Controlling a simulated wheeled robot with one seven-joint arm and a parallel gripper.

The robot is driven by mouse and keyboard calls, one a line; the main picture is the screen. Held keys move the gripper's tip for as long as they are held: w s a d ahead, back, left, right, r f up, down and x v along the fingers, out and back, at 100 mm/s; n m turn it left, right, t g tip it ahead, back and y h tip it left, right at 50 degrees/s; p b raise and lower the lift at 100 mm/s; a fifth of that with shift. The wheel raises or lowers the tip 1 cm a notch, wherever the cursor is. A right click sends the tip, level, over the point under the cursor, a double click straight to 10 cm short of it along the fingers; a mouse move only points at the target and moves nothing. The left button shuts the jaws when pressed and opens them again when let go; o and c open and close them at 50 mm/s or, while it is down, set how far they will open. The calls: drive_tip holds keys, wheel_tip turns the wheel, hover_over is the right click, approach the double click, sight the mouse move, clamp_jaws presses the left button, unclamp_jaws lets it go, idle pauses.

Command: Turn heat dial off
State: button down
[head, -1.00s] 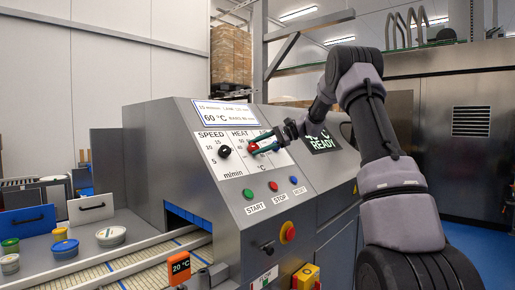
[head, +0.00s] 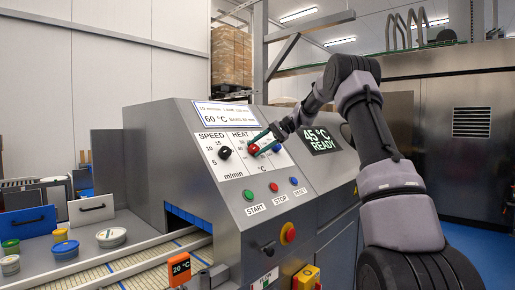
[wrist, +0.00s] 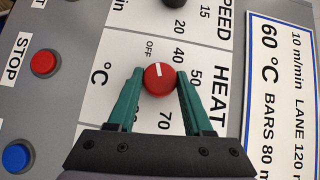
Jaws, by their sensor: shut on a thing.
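The heat dial is a round red knob (wrist: 159,84) with a white pointer line, on the white HEAT scale of the machine's panel. In the wrist view its line points up, close to the OFF mark (wrist: 150,48) and left of the 40. My gripper (wrist: 159,71) has its two green fingers on opposite sides of the knob, shut on it. In the head view the red knob (head: 254,149) shows at the tip of my gripper (head: 262,142), and part of the HEAT scale is hidden behind the fingers.
The black SPEED knob (head: 225,152) is left of the heat dial. Green START (head: 248,195), red STOP (head: 273,187) and blue RESET (head: 294,181) buttons are below. A screen (head: 321,139) reads 45 °C READY. Tubs (head: 65,249) stand at lower left.

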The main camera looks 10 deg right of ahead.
drive_tip(key=shift+c, duration=1.5)
unclamp_jaws()
drive_tip(key=shift+d, duration=0.1)
drive_tip(key=v, duration=1)
drive_tip(key=shift+d+r, duration=0.25)
drive_tip(key=shift+s, duration=0.1)
